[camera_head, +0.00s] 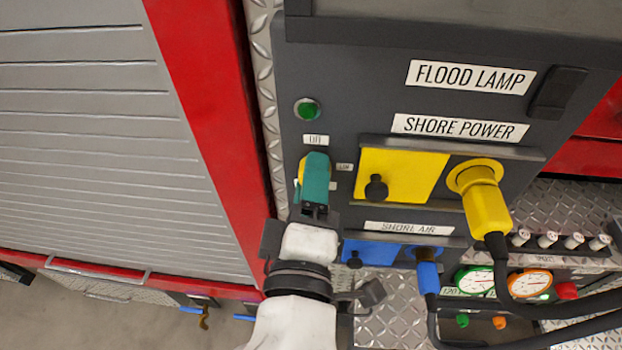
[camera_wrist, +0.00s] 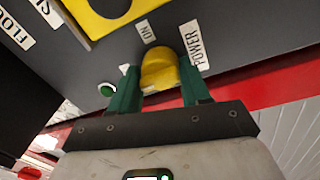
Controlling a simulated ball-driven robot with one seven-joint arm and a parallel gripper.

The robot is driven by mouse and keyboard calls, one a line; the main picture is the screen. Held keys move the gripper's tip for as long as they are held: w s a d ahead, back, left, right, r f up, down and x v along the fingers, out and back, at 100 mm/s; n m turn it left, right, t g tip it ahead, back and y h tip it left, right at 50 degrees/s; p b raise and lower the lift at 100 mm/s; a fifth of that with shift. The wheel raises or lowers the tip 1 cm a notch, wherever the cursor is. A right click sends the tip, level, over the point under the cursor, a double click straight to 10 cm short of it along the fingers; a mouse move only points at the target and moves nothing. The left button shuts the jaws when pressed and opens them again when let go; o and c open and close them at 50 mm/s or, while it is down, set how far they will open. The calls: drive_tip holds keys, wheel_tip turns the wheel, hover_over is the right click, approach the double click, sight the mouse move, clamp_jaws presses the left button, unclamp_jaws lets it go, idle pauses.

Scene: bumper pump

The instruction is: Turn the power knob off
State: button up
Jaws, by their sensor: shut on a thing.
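The power knob is yellow and sits on the dark grey panel (camera_head: 340,75). In the wrist view the knob (camera_wrist: 159,68) is between the two green fingers of my gripper (camera_wrist: 158,80), which is shut on it. In the head view my gripper (camera_head: 314,180) covers most of the knob, and only a yellow sliver (camera_head: 301,172) shows at its left. An OFF label (camera_head: 316,140) is above the knob and a small ON label (camera_head: 344,167) is to its right. The ON label (camera_wrist: 148,32) and POWER label (camera_wrist: 193,45) also show in the wrist view. The knob's pointing direction is unclear.
A green light (camera_head: 307,109) is above the knob. To the right are a yellow cover (camera_head: 405,172), a yellow plug (camera_head: 484,205) and a blue plug (camera_head: 428,277) with black cables. A red post (camera_head: 205,120) and grey shutter (camera_head: 80,130) are at left.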

drive_tip(key=shift+a+f, duration=0.15)
drive_tip(key=shift+f, duration=0.15)
drive_tip(key=o, duration=0.8)
drive_tip(key=shift+o, duration=0.9)
drive_tip(key=shift+r, duration=0.1)
drive_tip(key=s+b, duration=0.3)
drive_tip(key=s, duration=0.8)
drive_tip(key=shift+a+f, duration=0.15)
drive_tip(key=shift+f, duration=0.15)
